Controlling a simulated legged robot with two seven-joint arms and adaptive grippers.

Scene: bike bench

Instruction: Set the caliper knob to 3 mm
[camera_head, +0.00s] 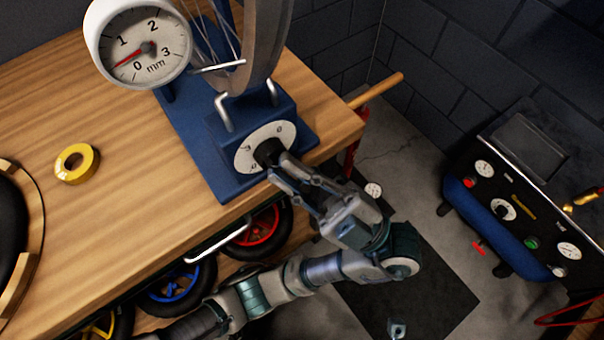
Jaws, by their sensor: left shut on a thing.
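The caliper knob (268,152) is dark and sits at the centre of a white dial plate (246,158) on a blue block (233,117) at the bench edge. My left gripper (275,166) is shut on the knob and hides part of it and of the dial's numbers. A round white gauge (160,68) marked 0 to 3 mm stands at upper left. Its red needle (126,60) points to the lower left, between 0 and 1.
A yellow tape roll (87,171) lies on the wooden bench (150,220). A wheel (262,50) stands behind the knob block. Small wheels (176,283) sit below the bench. A blue and black machine (520,190) stands on the floor at right. The middle of the bench is clear.

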